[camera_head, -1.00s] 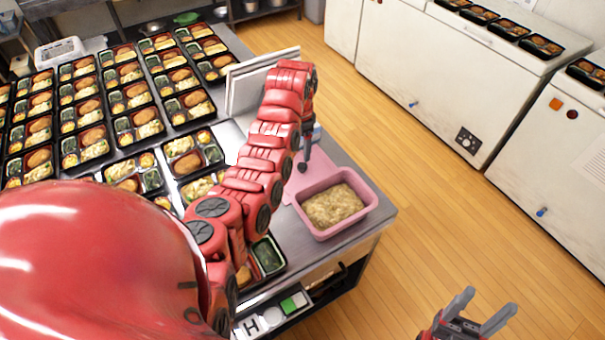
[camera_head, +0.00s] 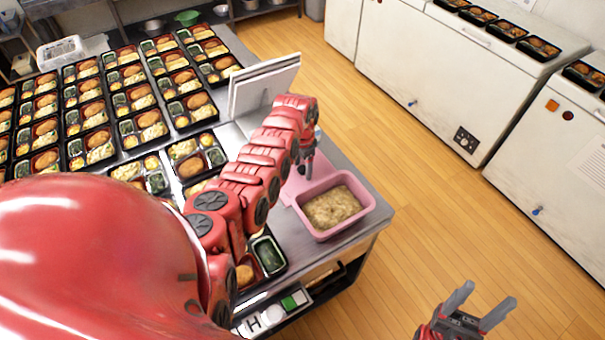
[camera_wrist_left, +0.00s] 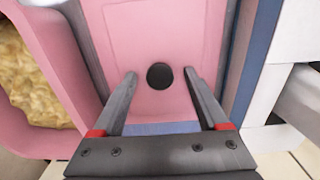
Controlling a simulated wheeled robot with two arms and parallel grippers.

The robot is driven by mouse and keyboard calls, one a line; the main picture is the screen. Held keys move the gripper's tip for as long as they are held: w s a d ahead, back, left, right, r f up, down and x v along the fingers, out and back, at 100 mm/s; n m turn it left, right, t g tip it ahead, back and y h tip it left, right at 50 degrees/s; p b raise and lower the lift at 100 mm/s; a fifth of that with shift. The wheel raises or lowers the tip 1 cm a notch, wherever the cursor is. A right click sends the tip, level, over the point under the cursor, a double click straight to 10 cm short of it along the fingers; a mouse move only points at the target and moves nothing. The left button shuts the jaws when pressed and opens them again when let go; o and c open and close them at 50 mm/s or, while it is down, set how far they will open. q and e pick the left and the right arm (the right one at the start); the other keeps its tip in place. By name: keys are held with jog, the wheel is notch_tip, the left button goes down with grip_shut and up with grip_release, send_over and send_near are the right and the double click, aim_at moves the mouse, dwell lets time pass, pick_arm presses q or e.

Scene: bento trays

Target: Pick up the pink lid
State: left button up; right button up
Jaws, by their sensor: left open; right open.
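The pink lid (camera_head: 293,188) lies flat on the metal table beside the pink tub, mostly hidden behind my left arm in the head view. In the left wrist view the lid (camera_wrist_left: 150,35) fills the upper middle, with a round dark knob (camera_wrist_left: 160,76) on it. My left gripper (camera_head: 306,172) is over the lid. In the left wrist view its two fingers (camera_wrist_left: 160,78) are open, one on each side of the knob, with nothing held. My right gripper (camera_head: 487,305) is open and empty, over the floor at the lower right.
The pink tub (camera_head: 368,193) of pale food stands right next to the lid, also at left in the wrist view (camera_wrist_left: 70,60). A white upright board (camera_head: 262,85) stands behind the arm. Many bento trays (camera_head: 99,147) cover the table's left side. The floor is clear.

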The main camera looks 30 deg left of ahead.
pick_arm(q)
grip_shut()
jog(key=shift+r, duration=0.1)
dwell(0.4)
